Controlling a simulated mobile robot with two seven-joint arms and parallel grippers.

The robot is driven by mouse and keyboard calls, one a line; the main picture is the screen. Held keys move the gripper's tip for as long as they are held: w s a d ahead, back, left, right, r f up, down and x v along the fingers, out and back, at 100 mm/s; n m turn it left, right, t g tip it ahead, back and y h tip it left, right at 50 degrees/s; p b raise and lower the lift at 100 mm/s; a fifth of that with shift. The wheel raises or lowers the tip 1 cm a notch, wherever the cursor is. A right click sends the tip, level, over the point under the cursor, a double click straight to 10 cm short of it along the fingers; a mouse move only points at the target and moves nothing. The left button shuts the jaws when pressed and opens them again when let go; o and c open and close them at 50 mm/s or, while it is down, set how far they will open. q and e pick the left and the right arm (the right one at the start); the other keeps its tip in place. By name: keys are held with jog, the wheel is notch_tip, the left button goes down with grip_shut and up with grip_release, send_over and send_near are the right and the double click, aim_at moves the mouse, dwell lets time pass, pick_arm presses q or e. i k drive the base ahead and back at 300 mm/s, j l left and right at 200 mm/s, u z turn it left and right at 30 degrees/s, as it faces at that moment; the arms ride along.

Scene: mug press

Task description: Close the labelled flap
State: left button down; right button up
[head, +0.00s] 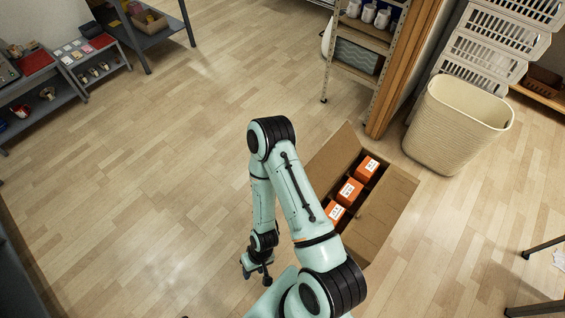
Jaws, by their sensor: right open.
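An open cardboard box (383,213) stands on the floor right of centre. One broad flap on its right side and another flap at its far left end show, folded outward. I cannot make out a label on either flap. Several orange cartons with white labels (350,190) sit in a row inside. My right arm crosses in front of the box's near left part and hides it. My right gripper (257,275) is open and empty, pointing down over the floor to the left of the box and apart from it. My left gripper is not in view.
A cream woven basket (455,125) stands right of the box. A metal shelf unit (362,45) with a wooden post is behind it, and white crates (490,45) are stacked at the back right. Grey shelves line the upper left. The floor at left is clear.

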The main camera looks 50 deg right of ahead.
aim_at(321, 171)
jog(key=i+z, duration=0.45)
jog(key=i+j+z, duration=0.15)
jog(key=z, duration=0.25)
jog(key=i+j+z, duration=0.25)
jog(key=i+z, duration=0.2)
jog(key=i+j+z, duration=0.1)
jog(key=z, duration=0.35)
jog(key=i+j+z, duration=0.25)
jog(key=z, duration=0.25)
jog(key=i+j+z, duration=0.1)
jog(key=j+z, duration=0.15)
jog(key=z, duration=0.2)
jog(key=i+j+z, duration=0.15)
jog(key=z, duration=0.2)
jog(key=i+j+z, duration=0.1)
jog(key=j+z, duration=0.3)
jog(key=i+j+z, duration=0.1)
jog(key=j+z, duration=0.25)
jog(key=i+j+z, duration=0.1)
jog(key=j+z, duration=0.3)
jog(key=j, duration=0.2)
